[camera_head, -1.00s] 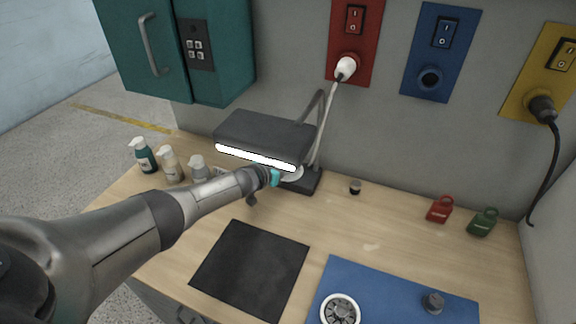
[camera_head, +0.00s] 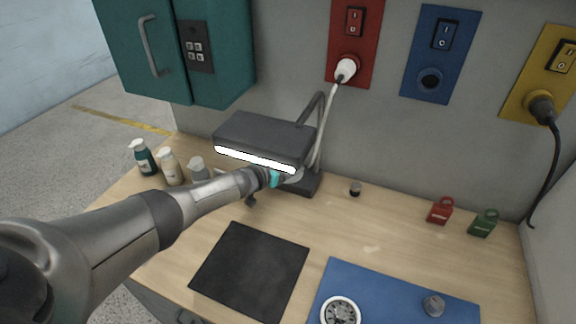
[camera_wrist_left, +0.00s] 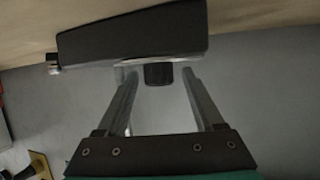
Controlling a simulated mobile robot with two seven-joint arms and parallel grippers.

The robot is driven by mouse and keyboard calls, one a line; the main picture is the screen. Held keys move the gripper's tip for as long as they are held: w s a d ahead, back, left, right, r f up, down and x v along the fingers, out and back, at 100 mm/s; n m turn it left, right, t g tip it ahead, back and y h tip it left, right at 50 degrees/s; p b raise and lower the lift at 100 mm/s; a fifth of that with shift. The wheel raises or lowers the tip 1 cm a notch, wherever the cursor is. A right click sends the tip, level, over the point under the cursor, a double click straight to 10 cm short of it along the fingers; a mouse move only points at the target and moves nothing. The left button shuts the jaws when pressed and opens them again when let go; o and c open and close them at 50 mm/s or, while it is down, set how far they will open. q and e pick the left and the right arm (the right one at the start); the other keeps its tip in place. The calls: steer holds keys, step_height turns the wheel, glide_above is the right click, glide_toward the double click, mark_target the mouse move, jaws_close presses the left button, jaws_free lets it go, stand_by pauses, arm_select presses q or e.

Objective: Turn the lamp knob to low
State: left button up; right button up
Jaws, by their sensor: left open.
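The desk lamp (camera_head: 262,137) has a wide dark head with a lit white strip (camera_head: 255,159) along its front edge. Its dark base (camera_head: 308,185) stands on the wooden bench, with part of a pale round dial (camera_head: 294,174) showing behind my gripper. My left gripper (camera_head: 273,178) is at the base, under the lamp head's right end. In the left wrist view, the open fingers (camera_wrist_left: 158,74) stand on either side of a small dark knob (camera_wrist_left: 159,75), beside a dark block. I cannot tell whether they touch the knob. My right gripper is not in view.
A black mat (camera_head: 250,270) and a blue mat (camera_head: 385,285) lie in front. A white plug sits in the red wall panel (camera_head: 350,25). Red (camera_head: 440,210) and green (camera_head: 484,223) tags stand at the right.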

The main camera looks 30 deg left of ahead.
arm_select(q)
steer(key=shift+s+r+p, duration=0.2)
steer(key=shift+s+p, duration=0.3)
steer(key=p+v, duration=0.6)
steer(key=v, duration=0.8)
steer(key=shift+r, duration=0.2)
steer(key=shift+s, duration=0.1)
